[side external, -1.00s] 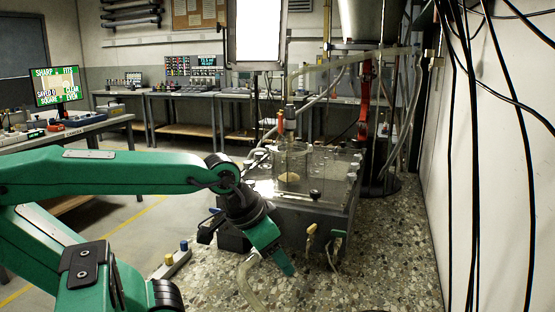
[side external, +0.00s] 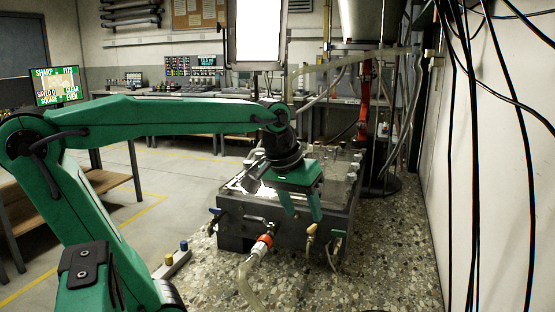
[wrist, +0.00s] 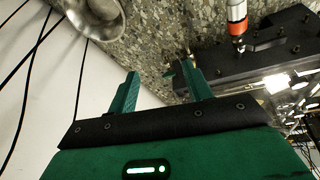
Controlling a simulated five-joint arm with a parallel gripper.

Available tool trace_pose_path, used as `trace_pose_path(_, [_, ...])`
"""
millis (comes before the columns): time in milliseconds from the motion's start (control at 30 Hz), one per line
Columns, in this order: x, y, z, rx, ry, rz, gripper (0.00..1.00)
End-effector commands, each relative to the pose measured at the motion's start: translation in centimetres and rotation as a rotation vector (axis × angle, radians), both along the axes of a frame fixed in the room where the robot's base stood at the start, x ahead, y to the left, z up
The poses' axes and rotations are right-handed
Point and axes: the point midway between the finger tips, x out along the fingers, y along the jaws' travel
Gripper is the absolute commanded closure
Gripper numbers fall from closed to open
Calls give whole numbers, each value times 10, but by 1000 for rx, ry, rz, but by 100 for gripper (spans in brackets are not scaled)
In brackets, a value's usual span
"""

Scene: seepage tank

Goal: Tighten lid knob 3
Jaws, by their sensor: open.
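The tank (side external: 233,232) is a dark box with a clear lid, standing on the speckled counter. Small pale lid knobs (side external: 352,168) line the right side of its lid. I cannot tell which one is knob 3, and my arm hides much of the lid. My gripper (side external: 303,216) is open and empty, fingers pointing down at the tank's front edge. In the wrist view my gripper (wrist: 163,73) shows apart fingers with nothing between them. The dark tank (wrist: 280,50) lies at the right there.
A pale hose (side external: 246,278) with an orange coupling (side external: 264,241) meets the tank's front. Valves with a blue handle (side external: 214,211) and a yellow handle (side external: 311,229) stick out there. Black cables (side external: 475,150) hang at right.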

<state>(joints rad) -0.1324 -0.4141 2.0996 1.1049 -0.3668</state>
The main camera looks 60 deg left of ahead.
Motion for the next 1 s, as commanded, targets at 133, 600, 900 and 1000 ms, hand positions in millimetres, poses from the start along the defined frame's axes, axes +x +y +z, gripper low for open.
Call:
trace_pose_path(133, [27,19,14,-46,42,158,50])
trace_pose_path(600, [100,90,35,-165,158,663,50])
trace_pose_path(900, [136,145,29,-224,228,991,50])
trace_pose_path(1000, [144,161,25,-237,247,1086,50])
